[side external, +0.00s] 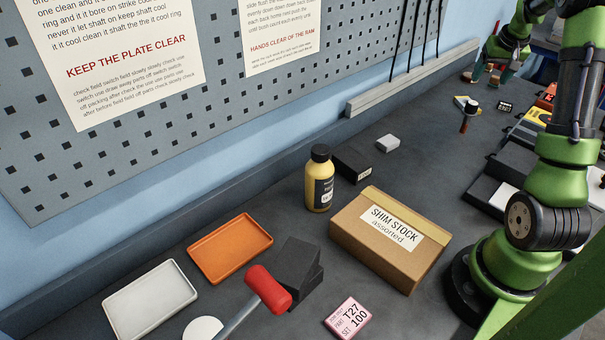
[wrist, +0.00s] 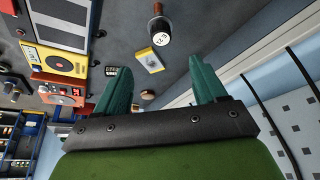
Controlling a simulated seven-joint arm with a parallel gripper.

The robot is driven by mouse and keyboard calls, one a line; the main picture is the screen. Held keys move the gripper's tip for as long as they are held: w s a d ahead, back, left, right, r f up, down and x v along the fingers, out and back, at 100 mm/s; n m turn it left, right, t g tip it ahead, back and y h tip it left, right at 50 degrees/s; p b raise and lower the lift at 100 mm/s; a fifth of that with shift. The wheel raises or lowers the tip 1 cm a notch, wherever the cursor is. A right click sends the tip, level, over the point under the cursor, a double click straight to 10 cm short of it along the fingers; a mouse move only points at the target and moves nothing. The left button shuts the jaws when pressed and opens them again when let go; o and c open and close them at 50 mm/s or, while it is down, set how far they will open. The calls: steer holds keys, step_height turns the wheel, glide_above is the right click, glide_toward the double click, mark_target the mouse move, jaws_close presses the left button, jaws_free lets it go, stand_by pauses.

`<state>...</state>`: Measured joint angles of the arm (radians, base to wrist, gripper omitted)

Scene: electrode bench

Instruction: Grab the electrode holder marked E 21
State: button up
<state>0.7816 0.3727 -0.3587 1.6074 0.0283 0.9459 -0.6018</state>
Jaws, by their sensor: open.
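A small holder with a dark and reddish-brown body and a white round marked face (wrist: 165,39) stands at the upper middle of the wrist view. Its marking is too small to read surely as E 21. What looks like the same holder (side external: 468,115) shows at the upper right in the side view. My gripper (wrist: 158,63) has its two green fingers apart with nothing held. The holder is beyond the fingertips and apart from them.
A yellow-and-white block (wrist: 149,60) lies near the holder. A brown round piece (wrist: 148,95) shows between the fingers. A small black label block (wrist: 111,71), an orange device (wrist: 60,92) and a yellow device (wrist: 58,62) are to the left. A shim stock box (side external: 370,255) stands nearer the side camera.

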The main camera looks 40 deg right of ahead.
mark_target(473, 103)
steer(key=x, duration=1.4)
steer(key=shift+a+f, duration=0.15)
steer(key=shift+f, duration=0.15)
steer(key=shift+w, duration=0.1)
steer(key=shift+c, duration=0.5)
steer(key=shift+r, duration=0.1)
steer(key=c, duration=1.1)
